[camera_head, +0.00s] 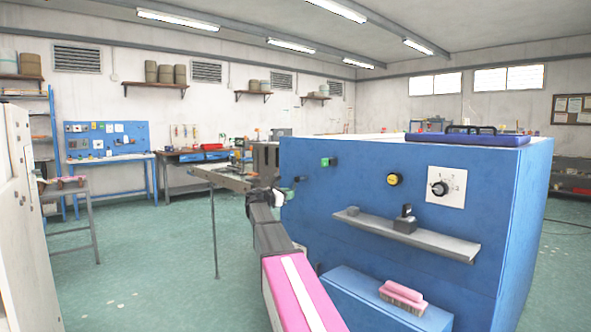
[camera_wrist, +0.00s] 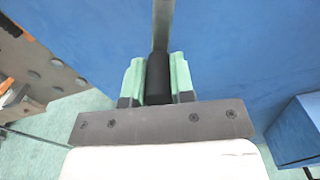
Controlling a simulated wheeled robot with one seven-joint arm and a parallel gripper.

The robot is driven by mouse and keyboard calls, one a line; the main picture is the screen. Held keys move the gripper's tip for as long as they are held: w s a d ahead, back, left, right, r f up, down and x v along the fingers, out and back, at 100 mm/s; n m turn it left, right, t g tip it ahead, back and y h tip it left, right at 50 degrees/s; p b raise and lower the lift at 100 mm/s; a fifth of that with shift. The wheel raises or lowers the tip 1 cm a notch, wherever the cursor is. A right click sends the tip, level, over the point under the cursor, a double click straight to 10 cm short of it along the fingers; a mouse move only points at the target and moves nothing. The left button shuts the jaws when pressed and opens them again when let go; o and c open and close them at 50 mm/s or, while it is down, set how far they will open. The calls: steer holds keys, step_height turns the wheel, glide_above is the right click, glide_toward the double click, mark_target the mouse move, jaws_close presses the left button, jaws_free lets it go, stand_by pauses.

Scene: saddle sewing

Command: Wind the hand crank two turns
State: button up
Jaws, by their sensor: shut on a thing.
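The hand crank shows in the wrist view as a black cylindrical grip (camera_wrist: 158,80) with a grey metal bar (camera_wrist: 161,25) running up from it against the blue cabinet face. My gripper (camera_wrist: 158,78) has green fingers on both sides of the black grip and is shut on it. In the head view my pink and grey arm reaches to the left part of the blue cabinet (camera_head: 330,215), with my gripper (camera_head: 288,191) at its front face. The crank is small there and mostly hidden by my wrist, so its angle is hard to tell.
The cabinet front carries a green button (camera_head: 327,162), a yellow button (camera_head: 394,179), a dial (camera_head: 440,188) and a grey shelf (camera_head: 425,239). A pink brush (camera_head: 403,296) lies on a blue box below. A grey table (camera_head: 222,179) stands left of the cabinet. Green floor is open at left.

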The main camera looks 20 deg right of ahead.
steer(key=shift+s+d+f, duration=0.15)
steer(key=shift+s, duration=0.25)
steer(key=shift+s+d+f, duration=0.1)
steer(key=shift+s, duration=0.25)
steer(key=shift+s+d, duration=0.3)
steer(key=shift+s, duration=0.5)
steer(key=shift+s+d+r, duration=0.1)
steer(key=shift+s+d, duration=0.2)
steer(key=shift+s, duration=0.5)
steer(key=shift+s, duration=0.1)
